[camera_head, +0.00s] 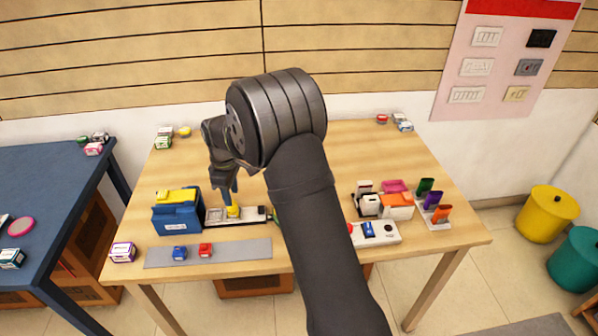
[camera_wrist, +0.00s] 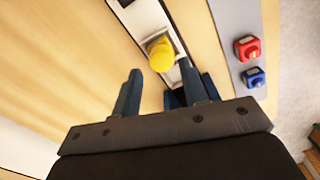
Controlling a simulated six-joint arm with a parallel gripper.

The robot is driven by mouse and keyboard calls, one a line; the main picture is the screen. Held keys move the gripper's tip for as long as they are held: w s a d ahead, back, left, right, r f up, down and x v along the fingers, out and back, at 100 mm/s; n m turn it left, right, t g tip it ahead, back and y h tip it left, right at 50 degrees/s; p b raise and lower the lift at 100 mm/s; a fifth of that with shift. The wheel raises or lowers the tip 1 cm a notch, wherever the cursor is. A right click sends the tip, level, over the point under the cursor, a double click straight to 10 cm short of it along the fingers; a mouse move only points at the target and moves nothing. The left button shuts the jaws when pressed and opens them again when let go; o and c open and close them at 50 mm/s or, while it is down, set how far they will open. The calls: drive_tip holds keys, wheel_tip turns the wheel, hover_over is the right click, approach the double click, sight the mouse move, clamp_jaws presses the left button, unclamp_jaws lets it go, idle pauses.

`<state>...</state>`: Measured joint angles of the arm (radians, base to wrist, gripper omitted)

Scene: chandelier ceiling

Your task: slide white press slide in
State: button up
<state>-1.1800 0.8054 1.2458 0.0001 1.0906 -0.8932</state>
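The white press slide (camera_head: 250,214) lies flat on the wooden table, with a yellow knob (camera_head: 232,211) standing on it. Its left end is beside the blue press (camera_head: 177,218), which has a yellow top. My gripper (camera_head: 229,194) is above the knob, pointing down. In the wrist view the white slide (camera_wrist: 146,18) and yellow knob (camera_wrist: 160,54) lie just beyond the fingertips of my gripper (camera_wrist: 160,72). The two blue fingers are apart with nothing between them. Whether a finger touches the knob cannot be told.
A grey strip (camera_head: 222,252) in front holds a blue block (camera_head: 180,253) and a red block (camera_head: 205,249). A white button panel (camera_head: 378,234), a white-orange device (camera_head: 397,206) and a stand of coloured pieces (camera_head: 434,214) stand right. The table's back middle is clear.

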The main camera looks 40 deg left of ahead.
drive_tip(key=w+d+r+m, duration=0.3)
drive_tip(key=r+m, duration=0.2)
drive_tip(key=m, duration=0.2)
drive_tip(key=w+d+r+m, duration=0.3)
drive_tip(key=r+m, duration=0.2)
drive_tip(key=m, duration=0.3)
drive_tip(key=f, duration=1.6)
drive_tip(key=shift+s+a+f, duration=0.1)
drive_tip(key=shift+a+f, duration=0.1)
drive_tip(key=shift+f, duration=0.2)
clamp_jaws()
